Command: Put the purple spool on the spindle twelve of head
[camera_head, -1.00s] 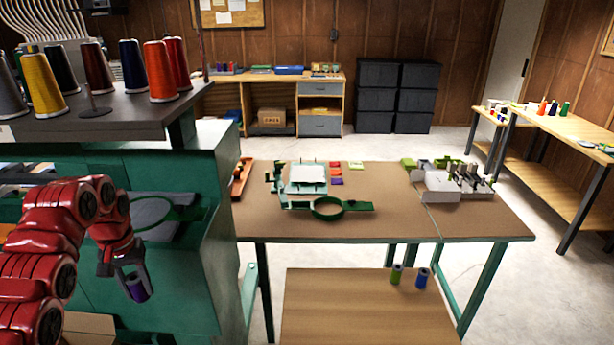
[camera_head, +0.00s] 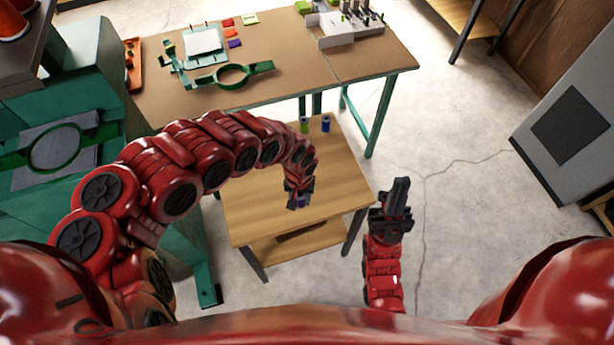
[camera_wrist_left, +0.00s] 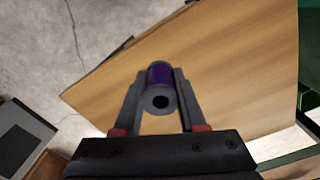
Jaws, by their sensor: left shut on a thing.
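My left gripper (camera_head: 299,198) is shut on the purple spool (camera_wrist_left: 160,76). The left wrist view shows the spool between both fingers, with its grey end and dark hole facing the camera. In the head view the gripper and spool are over or on the small wooden table; I cannot tell whether the spool touches the top. My right gripper (camera_head: 396,200) is right of that table, over the floor, with no spool visible in it; its jaw opening is unclear. Only a corner of the thread rack (camera_head: 30,55) shows at the upper left; no spindle is visible there now.
The small wooden table (camera_head: 255,200) carries a green spool (camera_head: 304,125) and a blue spool (camera_head: 326,124) at its far edge. Behind is a brown worktable (camera_head: 290,65) with hoops and parts. The green machine (camera_head: 60,100) stands left. A grey cabinet (camera_head: 575,120) stands right.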

